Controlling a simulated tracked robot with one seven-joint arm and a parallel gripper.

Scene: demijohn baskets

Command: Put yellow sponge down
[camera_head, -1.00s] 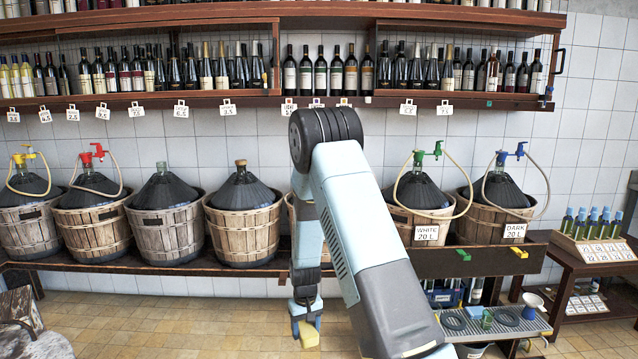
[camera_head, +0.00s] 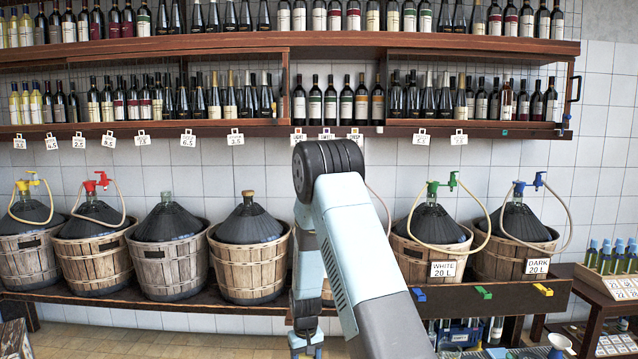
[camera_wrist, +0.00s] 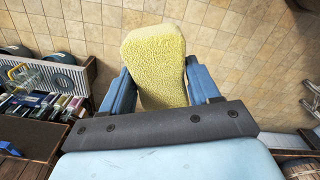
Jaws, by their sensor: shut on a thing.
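The yellow sponge (camera_wrist: 155,52) fills the upper middle of the wrist view, with a rough, porous face. My gripper (camera_wrist: 162,88) has its blue fingers shut on the sponge's sides and holds it above the tiled floor. In the head view my gripper (camera_head: 307,346) hangs at the bottom edge, left of my forearm and in front of the shelf with the demijohns. The sponge is not visible in the head view.
Bottle racks (camera_head: 225,128) are above. Below the wrist, a grey grated tray (camera_wrist: 60,78) and a box of small items (camera_wrist: 42,105) lie left; tiled floor (camera_wrist: 245,60) is open.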

